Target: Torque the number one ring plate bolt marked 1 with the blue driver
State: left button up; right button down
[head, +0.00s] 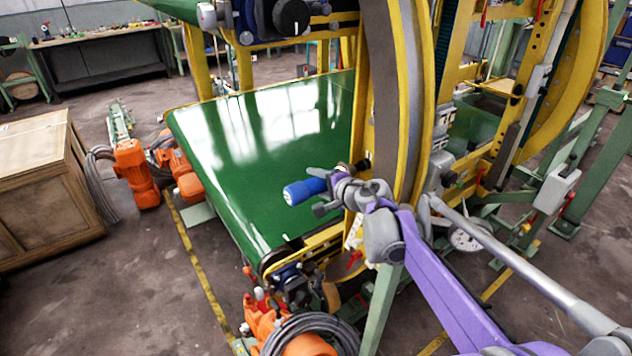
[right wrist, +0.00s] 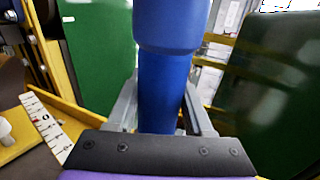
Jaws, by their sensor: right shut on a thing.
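My right gripper (head: 320,191) is shut on the blue driver (head: 302,191), whose blue end points left, over the green belt. In the right wrist view, the blue driver (right wrist: 168,75) stands between the two grey fingers (right wrist: 160,110). The driver's working tip cannot be made out. The gripper is just left of the yellow and grey ring (head: 388,90), near its lower part. The bolt marked 1 cannot be picked out in either view. A white marked strip (right wrist: 45,127) shows at lower left in the wrist view. My left gripper is not in view.
The green belt (head: 250,150) of the machine lies left of the ring. Yellow frame posts (head: 197,60) and an orange motor (head: 136,172) stand around it. A wooden crate (head: 45,185) is at the far left.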

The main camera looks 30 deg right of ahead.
jog(key=shift+s+a, duration=0.2)
jog(key=shift+a, duration=2.2)
